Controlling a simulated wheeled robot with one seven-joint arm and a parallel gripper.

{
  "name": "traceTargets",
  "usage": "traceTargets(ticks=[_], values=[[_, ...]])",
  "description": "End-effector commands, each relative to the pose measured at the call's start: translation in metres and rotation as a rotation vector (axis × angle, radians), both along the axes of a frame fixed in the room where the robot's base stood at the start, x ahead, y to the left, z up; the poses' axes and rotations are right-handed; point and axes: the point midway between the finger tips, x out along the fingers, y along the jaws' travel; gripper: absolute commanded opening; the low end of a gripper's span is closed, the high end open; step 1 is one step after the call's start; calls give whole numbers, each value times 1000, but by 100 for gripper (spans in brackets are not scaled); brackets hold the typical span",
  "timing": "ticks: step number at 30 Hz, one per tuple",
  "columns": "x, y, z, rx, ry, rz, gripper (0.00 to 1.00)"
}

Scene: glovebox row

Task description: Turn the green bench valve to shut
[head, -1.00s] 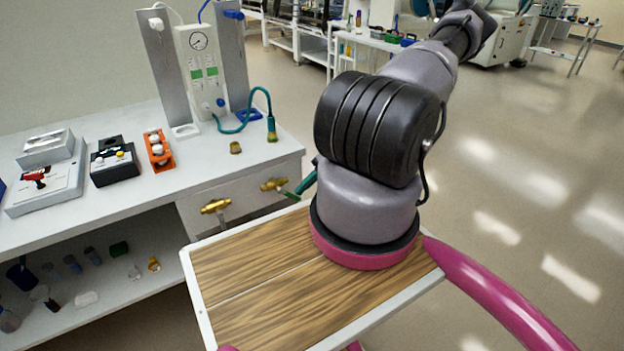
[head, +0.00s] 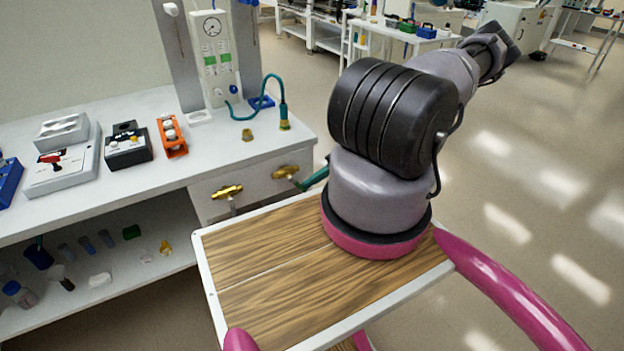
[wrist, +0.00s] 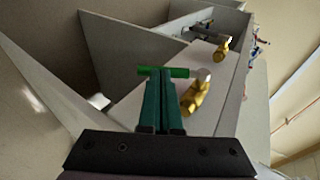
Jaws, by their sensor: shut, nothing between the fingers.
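The green valve handle (wrist: 179,72) is a short green bar just past my fingertips in the wrist view. Its brass valve body (wrist: 195,93) is to the right of my fingers. In the head view this brass valve (head: 285,171) sits on the bench front, and the handle is hard to make out. My gripper (wrist: 159,80) has dark teal fingers that are shut together and hold nothing. The fingertips overlap the middle of the bar in the picture; I cannot tell whether they touch it. In the head view my arm hides most of the gripper.
A second brass valve (head: 228,191) is to the left on the bench front; it also shows in the wrist view (wrist: 222,48). The white bench (head: 95,118) carries a gauge panel (head: 214,58), a teal hose and boxes. Open floor lies to the right.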

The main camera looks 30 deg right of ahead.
Motion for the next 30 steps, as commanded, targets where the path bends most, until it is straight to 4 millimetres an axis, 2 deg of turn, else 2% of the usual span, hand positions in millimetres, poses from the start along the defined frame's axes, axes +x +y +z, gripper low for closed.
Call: traceTargets(ticks=[11,30], values=[[0,14,-20,324,11,-3,0],[-1,29,-30,316,11,1,0]])
